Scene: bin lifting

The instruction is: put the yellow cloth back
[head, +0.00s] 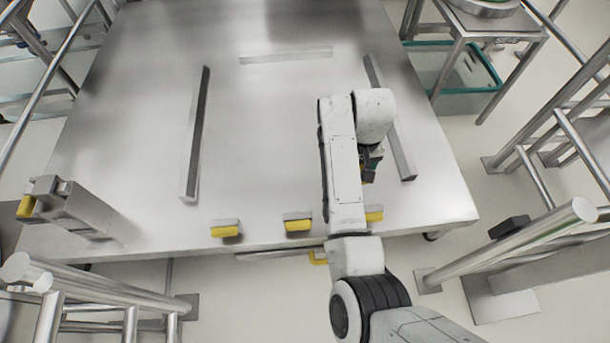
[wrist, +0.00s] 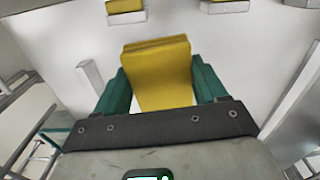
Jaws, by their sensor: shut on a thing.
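The yellow cloth (wrist: 160,72) shows in the wrist view as a folded yellow piece between the two green fingers of my gripper (wrist: 162,84). My gripper is shut on it, one finger on each side. In the head view my gripper (head: 371,163) is over the right part of the metal table (head: 270,130), mostly hidden behind my white arm. Only a small bit of yellow shows below it there, and the cloth's outline cannot be made out. I cannot tell how far the cloth is above the table.
Grey blocks with yellow faces (head: 298,224) stand along the table's front edge. Metal bars (head: 195,135) lie left, back and right on the table. A taller metal block (head: 70,208) stands front left. A green-rimmed bin (head: 455,72) stands back right. The table's middle is clear.

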